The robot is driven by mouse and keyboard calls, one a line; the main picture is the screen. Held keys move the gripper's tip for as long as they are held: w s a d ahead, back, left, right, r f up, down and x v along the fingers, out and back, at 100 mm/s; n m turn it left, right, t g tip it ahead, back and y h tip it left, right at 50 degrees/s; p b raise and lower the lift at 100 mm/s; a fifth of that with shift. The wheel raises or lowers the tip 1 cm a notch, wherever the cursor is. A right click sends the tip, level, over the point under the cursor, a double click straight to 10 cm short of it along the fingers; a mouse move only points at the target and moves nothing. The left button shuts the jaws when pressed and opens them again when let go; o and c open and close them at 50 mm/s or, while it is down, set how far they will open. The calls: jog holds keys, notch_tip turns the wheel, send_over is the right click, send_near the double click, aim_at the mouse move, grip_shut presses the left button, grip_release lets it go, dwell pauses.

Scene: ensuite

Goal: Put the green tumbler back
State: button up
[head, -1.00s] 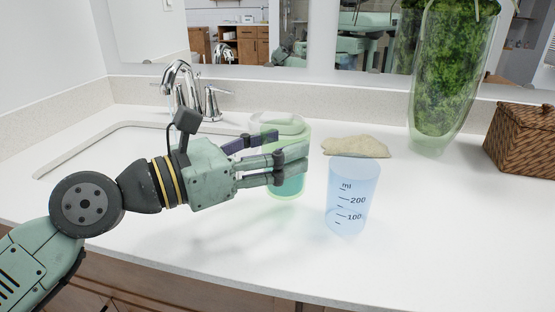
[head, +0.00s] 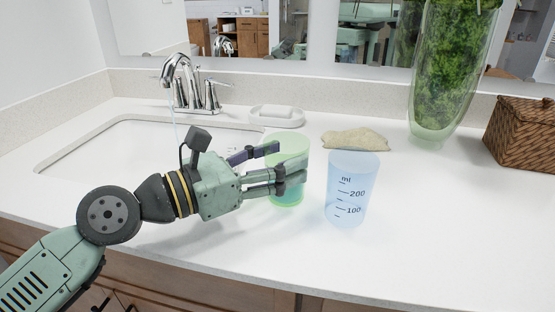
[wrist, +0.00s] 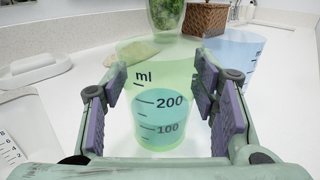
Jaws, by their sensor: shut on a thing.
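The green tumbler (head: 287,150) is translucent, upright, and holds teal liquid. My gripper (head: 277,168) is shut on it from the left side, with fingers on either side of the cup. In the wrist view the green tumbler (wrist: 160,75) stands between the purple finger pads, and its liquid reaches about the 200 mark. Its base is at or just above the white counter; I cannot tell whether it touches. A blue tumbler (head: 352,185) with ml marks stands close on its right, also seen in the wrist view (wrist: 236,50).
A soap dish (head: 277,116) and a beige cloth-like item (head: 356,140) lie behind. A tall plant vase (head: 438,90) and wicker box (head: 522,138) stand right. The tap (head: 178,85) shows a thin stream over the sink. Another marked cup (wrist: 12,150) shows partly. Counter at front right is clear.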

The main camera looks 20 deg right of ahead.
jog(key=shift+f, duration=0.15)
jog(key=o, duration=1.2)
jog(key=shift+c, duration=0.2)
jog(key=shift+r+p, duration=0.4)
jog(key=a+b, duration=0.1)
jog(key=a, duration=0.3)
jog(key=s+a+b, duration=0.1)
jog(key=a, duration=0.3)
jog(key=s+a+b, duration=0.1)
jog(key=a, duration=0.3)
jog(key=shift+s+f, duration=0.1)
jog(key=shift+s, duration=0.05)
jog(key=shift+d, duration=0.1)
